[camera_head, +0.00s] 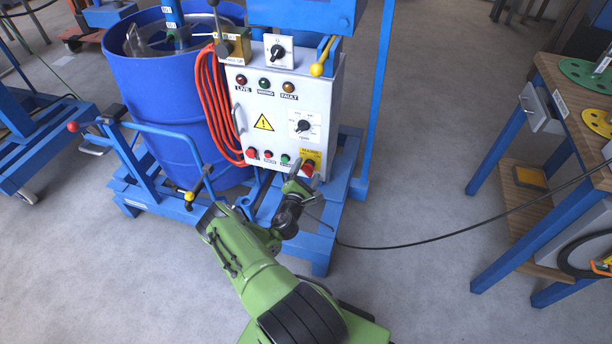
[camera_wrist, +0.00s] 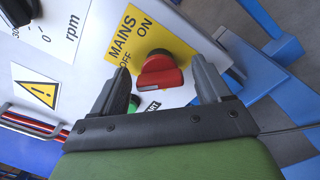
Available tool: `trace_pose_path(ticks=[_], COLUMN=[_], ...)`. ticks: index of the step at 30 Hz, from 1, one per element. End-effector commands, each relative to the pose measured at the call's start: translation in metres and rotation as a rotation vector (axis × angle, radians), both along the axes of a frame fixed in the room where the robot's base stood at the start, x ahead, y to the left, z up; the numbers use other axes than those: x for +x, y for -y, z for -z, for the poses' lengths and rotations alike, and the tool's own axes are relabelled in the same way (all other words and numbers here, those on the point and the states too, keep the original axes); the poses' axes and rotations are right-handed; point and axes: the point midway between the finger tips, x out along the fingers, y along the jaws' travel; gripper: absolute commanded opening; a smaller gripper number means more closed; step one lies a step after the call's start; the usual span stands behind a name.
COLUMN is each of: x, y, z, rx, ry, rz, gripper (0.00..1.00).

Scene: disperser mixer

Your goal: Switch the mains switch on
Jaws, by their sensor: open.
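The mains switch is a red rotary knob (camera_wrist: 160,72) on a yellow plate (camera_wrist: 128,32) marked MAINS, OFF and ON, seen in the wrist view. In the head view the red knob (camera_head: 308,168) shows at the lower right of the grey control panel (camera_head: 262,110), partly behind my gripper. My gripper (camera_wrist: 163,78) is open, with one dark finger on each side of the knob in the wrist view. I cannot tell whether the fingers touch it. My gripper (camera_head: 303,180) is close in front of the panel.
A green button (camera_wrist: 133,103) sits beside the knob, partly hidden by a finger. Other panel controls include a speed dial (camera_head: 303,126) and several lamps. A blue drum (camera_head: 180,90) with an orange hose (camera_head: 212,110) stands left. A black cable (camera_head: 430,240) crosses the floor at right.

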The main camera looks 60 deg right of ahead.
Motion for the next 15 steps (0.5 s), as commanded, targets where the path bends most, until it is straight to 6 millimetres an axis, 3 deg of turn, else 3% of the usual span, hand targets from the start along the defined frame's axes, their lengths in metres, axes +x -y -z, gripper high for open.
trace_pose_path(ticks=[6,15], x=[0.0001,0.0001], y=[0.0003,-0.0001], z=[-0.0005,-0.0002], rx=[0.000,0.001], ry=[0.000,0.000], rz=[0.000,0.000], gripper=[0.75,0.29])
